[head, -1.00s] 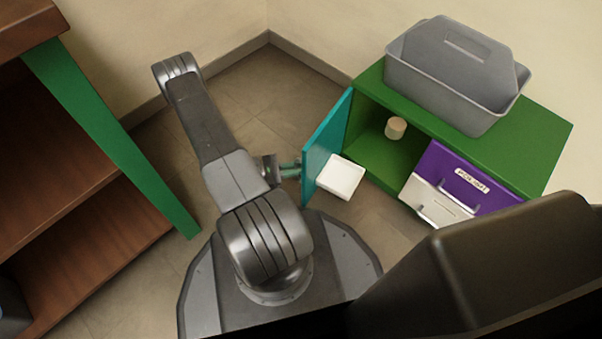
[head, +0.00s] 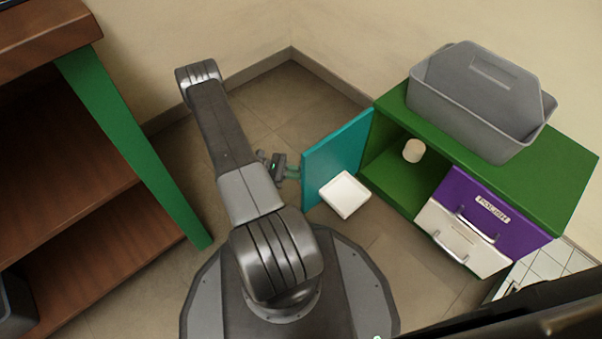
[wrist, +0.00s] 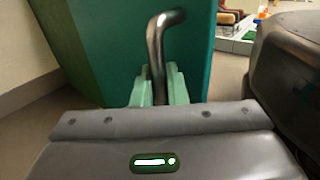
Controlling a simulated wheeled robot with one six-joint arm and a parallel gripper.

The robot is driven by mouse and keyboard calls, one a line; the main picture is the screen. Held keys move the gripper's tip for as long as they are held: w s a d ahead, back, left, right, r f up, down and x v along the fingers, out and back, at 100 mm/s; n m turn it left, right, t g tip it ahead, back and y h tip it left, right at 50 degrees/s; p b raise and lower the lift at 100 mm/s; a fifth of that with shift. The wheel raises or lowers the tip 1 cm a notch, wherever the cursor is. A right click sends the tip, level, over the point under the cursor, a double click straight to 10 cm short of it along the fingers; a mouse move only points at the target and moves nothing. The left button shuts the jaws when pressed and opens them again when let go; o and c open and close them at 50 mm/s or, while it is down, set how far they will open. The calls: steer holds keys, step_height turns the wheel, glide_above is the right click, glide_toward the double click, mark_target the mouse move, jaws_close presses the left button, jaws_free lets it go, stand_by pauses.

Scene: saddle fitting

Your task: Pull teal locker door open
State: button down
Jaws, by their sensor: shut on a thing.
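The teal locker door (head: 338,155) stands swung open at the left end of the green locker (head: 375,170), showing the inside of the compartment. In the wrist view the door's teal face (wrist: 180,50) fills the middle, with a bent metal handle (wrist: 156,45) on it. My gripper (head: 292,172) is at the door's outer face in the head view. In the wrist view its pale green fingers (wrist: 155,88) are shut on the handle, one on each side. A cream cylinder (head: 413,151) stands inside the open compartment.
A white tray (head: 345,195) is near the door's inner side. A grey caddy (head: 480,105) sits on the locker top. A purple drawer (head: 490,205) and a white drawer (head: 462,240) are at right. A brown shelf with a green post (head: 135,150) stands left.

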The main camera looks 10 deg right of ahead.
steer(key=c, duration=1.5)
jaws_free()
steer(key=shift+d+f, duration=0.15)
steer(key=shift+d, duration=0.05)
steer(key=shift+o, duration=0.2)
steer(key=shift+a, duration=0.25)
steer(key=p+v, duration=0.2)
steer(key=v, duration=1.1)
steer(key=shift+w+a+p, duration=0.15)
steer(key=shift+a+p, duration=0.1)
steer(key=shift+p, duration=0.05)
steer(key=shift+d, duration=0.15)
steer(key=b+x, duration=0.2)
steer(key=x, duration=1.1)
steer(key=shift+s+d+b, duration=0.2)
steer(key=shift+d+b, duration=0.05)
steer(key=shift+b, duration=0.1)
steer(key=shift+s, duration=0.1)
steer(key=shift+r, duration=0.2)
